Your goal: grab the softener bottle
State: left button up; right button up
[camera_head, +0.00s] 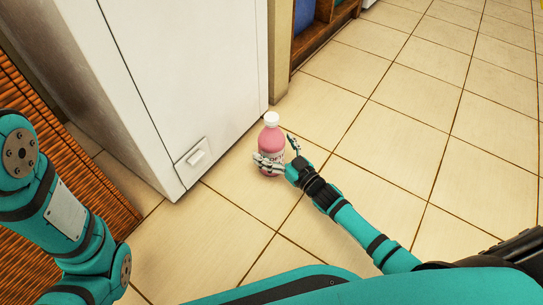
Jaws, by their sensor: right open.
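A pink softener bottle (271,140) with a white cap stands upright on the tiled floor, close to the front of a white cabinet. My right gripper (278,149) is at the bottle, with one finger across its lower left front and the other raised to its right. The jaws are open around the bottle; I cannot tell whether a finger touches it. The lower part of the bottle is partly hidden by the finger. My left arm shows at the left, but its gripper is out of view.
The white cabinet (206,75) with a small handle stands right behind and left of the bottle. A wooden shelf unit (322,32) is at the top. A woven brown panel (88,190) is at the left. The tiled floor (420,120) to the right is clear.

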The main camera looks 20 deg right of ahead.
jog(key=shift+x, duration=0.85)
jog(key=shift+r, duration=0.15)
jog(key=shift+s, duration=0.1)
jog(key=c, duration=1.6)
jog(key=shift+r, duration=0.1)
jog(key=shift+c, duration=0.7)
